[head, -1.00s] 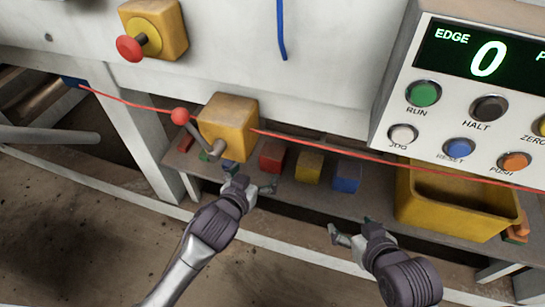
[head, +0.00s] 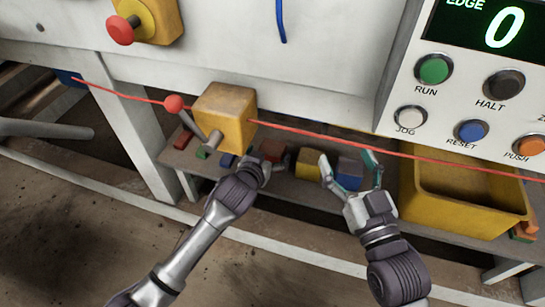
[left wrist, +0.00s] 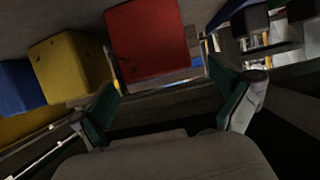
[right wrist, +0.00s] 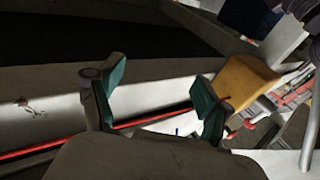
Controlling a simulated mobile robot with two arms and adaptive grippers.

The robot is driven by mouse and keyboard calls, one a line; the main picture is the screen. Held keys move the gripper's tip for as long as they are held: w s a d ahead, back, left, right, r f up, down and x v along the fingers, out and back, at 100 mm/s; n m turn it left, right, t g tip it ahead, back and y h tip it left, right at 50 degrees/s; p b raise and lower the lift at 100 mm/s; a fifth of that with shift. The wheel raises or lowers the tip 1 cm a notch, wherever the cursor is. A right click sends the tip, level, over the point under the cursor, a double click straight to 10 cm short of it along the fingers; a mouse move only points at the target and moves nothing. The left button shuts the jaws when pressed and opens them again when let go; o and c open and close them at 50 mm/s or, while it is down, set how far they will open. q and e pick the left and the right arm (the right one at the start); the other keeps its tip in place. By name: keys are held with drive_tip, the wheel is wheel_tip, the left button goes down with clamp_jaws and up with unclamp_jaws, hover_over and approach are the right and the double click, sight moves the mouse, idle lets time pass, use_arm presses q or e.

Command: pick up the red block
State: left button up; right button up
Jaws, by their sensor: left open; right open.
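The red block (head: 272,150) sits on the low shelf, partly hidden by my left gripper (head: 262,170) in the head view. In the left wrist view the red block (left wrist: 147,40) is close ahead, at and beyond the tips of my open left gripper (left wrist: 167,92). The block shows between the finger directions, and I see no grip on it. My right gripper (head: 348,162) is open and empty, in front of the blue block (head: 350,168). In the right wrist view nothing is between its fingers (right wrist: 157,80).
A yellow block (head: 309,163) stands right of the red one. A yellow bin (head: 465,215) is at the shelf's right. A yellow box (head: 226,115) with a red-knobbed lever (head: 174,103) juts out above the shelf's left part. A red cord (head: 330,140) runs across above the blocks.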

sight(271, 151)
use_arm(q)
drive_tip(key=b+x, duration=0.1)
drive_tip(key=x, duration=0.2)
drive_tip(key=shift+d+f, duration=0.1)
drive_tip(key=shift+f, duration=0.1)
drive_tip(key=shift+w, duration=0.2)
drive_tip(key=shift+d, duration=0.1)
drive_tip(key=c, duration=1.3)
drive_tip(key=shift+c, duration=0.2)
use_arm(e)
wheel_tip(271, 151, up, 7)
drive_tip(key=s+t+y, duration=0.1)
drive_tip(key=s+t, duration=0.1)
drive_tip(key=t, duration=0.2)
drive_tip(key=shift+s+a+f+t+y, duration=0.2)
drive_tip(key=shift+t+y, duration=0.1)
drive_tip(key=shift+t, duration=0.1)
use_arm(q)
drive_tip(key=shift+r, duration=0.15)
use_arm(e)
drive_tip(key=shift+w, duration=0.1)
